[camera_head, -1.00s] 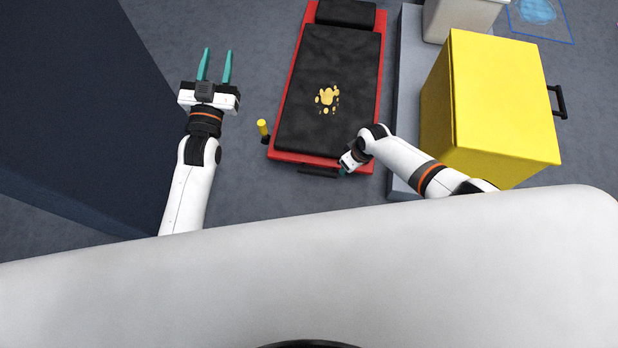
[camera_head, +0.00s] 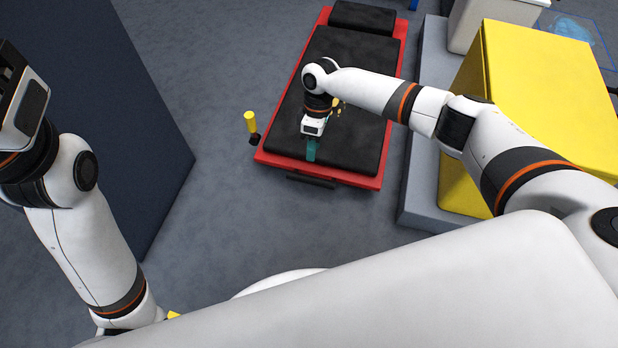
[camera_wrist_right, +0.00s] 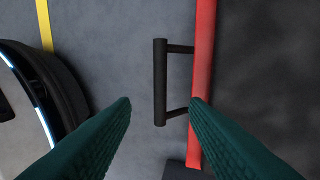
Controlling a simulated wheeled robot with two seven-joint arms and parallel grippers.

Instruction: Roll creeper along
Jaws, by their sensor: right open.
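The creeper (camera_head: 384,140) is a red frame with a black padded top and headrest, lying on the grey floor in the head view. A dark bar handle (camera_head: 311,180) is fixed to its near end. In the right wrist view the handle (camera_wrist_right: 160,82) stands off the red edge (camera_wrist_right: 205,60), beyond and between the fingertips, with no contact visible. My right gripper (camera_head: 311,152) points down above the creeper's near end. It is open and empty in the wrist view (camera_wrist_right: 160,105). My left arm is at the far left; its fingers are out of the picture.
A yellow cabinet (camera_head: 545,90) stands on a grey platform (camera_head: 428,150) to the right. A dark blue block (camera_head: 90,110) stands at left. A yellow-topped post (camera_head: 250,124) is beside the creeper's near left corner. Floor in front of the creeper is clear.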

